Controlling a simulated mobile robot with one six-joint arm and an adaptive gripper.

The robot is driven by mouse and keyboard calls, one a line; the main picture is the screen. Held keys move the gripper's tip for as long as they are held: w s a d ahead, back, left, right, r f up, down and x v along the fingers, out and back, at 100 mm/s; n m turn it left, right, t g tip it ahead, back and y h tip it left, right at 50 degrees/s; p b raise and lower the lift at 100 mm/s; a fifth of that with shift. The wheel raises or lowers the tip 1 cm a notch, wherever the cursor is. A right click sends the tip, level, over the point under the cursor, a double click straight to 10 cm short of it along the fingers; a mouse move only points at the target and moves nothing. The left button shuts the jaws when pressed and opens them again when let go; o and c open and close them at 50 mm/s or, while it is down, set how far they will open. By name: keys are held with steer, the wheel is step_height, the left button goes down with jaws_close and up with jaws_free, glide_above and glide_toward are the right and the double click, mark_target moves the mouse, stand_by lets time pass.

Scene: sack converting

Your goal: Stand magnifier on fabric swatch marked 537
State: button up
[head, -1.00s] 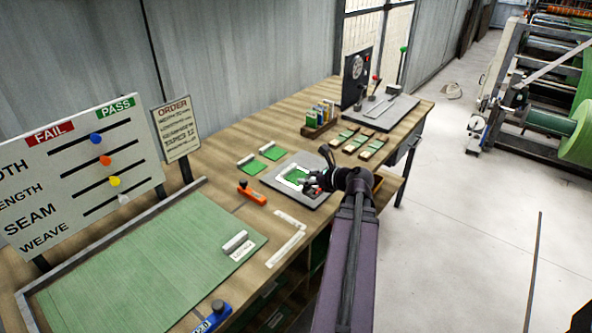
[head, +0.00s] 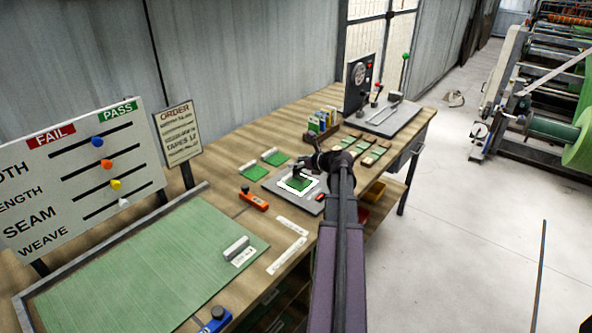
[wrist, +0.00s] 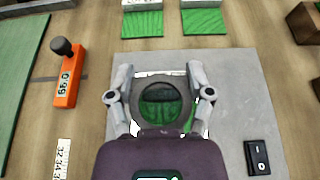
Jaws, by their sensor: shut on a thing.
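My gripper (wrist: 160,92) is shut on the magnifier (wrist: 160,97), a dark round-framed lens between its two fingers in the wrist view. Green cloth shows through and around the lens. In the head view my gripper (head: 303,170) is over the grey plate (head: 272,185), at the back of its bright white panel with a green piece (head: 298,184). Two green fabric swatches with pale tags lie behind the plate, a left one (wrist: 142,24) and a right one (wrist: 204,20). I cannot read any swatch number. Whether the magnifier touches the panel is unclear.
An orange gauge (wrist: 68,78) lies left of the plate, and a black switch (wrist: 257,157) is on its right front. A rack of coloured bottles (head: 321,123) and several tagged pieces (head: 361,147) stand farther right. Bare wood surrounds the swatches.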

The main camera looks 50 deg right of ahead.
steer(key=shift+w+d, duration=0.25)
steer(key=shift+w, duration=0.2)
steer(key=shift+w+d+f+b, duration=0.1)
steer(key=shift+w+f+b, duration=0.05)
steer(key=shift+f+b, duration=0.25)
step_height(320, 180, down, 3)
steer(key=b, duration=0.3)
steer(key=shift+f, duration=0.1)
steer(key=o, duration=1.1)
steer(key=shift+o, duration=0.2)
steer(key=shift+r, duration=0.2)
